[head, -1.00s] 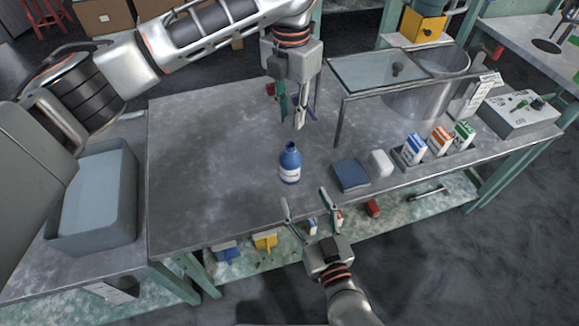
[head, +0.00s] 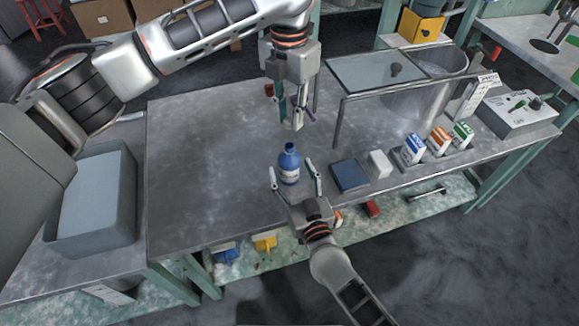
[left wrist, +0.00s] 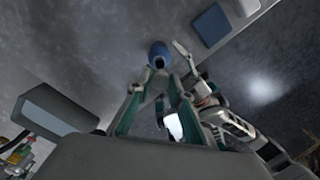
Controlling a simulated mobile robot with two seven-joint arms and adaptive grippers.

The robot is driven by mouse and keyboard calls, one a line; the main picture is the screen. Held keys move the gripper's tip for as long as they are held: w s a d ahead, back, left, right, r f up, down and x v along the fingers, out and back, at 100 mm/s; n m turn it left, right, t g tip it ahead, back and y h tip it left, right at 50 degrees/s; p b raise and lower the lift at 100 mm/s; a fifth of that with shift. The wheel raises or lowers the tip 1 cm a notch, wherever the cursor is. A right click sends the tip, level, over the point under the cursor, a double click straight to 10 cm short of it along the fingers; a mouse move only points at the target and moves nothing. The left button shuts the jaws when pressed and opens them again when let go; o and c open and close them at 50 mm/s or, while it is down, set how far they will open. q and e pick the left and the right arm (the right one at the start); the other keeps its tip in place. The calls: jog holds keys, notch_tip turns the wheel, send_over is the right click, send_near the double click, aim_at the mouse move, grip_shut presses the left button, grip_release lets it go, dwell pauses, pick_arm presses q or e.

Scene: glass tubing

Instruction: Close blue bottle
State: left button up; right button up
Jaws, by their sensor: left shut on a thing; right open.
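A blue box (head: 349,176) and a white block (head: 380,163) lie right of the bottle. A glass-topped stand (head: 372,72) is at the back right. The left part of the table (head: 205,165) is clear.

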jog(key=shift+x, duration=1)
jog(key=c, duration=1.7)
pick_arm(q)
send_over(290, 145)
jog(key=shift+f, duration=2.5)
jog(key=shift+f, duration=0.1)
jog(key=shift+f, duration=0.8)
jog(key=shift+f, duration=0.55)
pick_arm(e)
grip_shut()
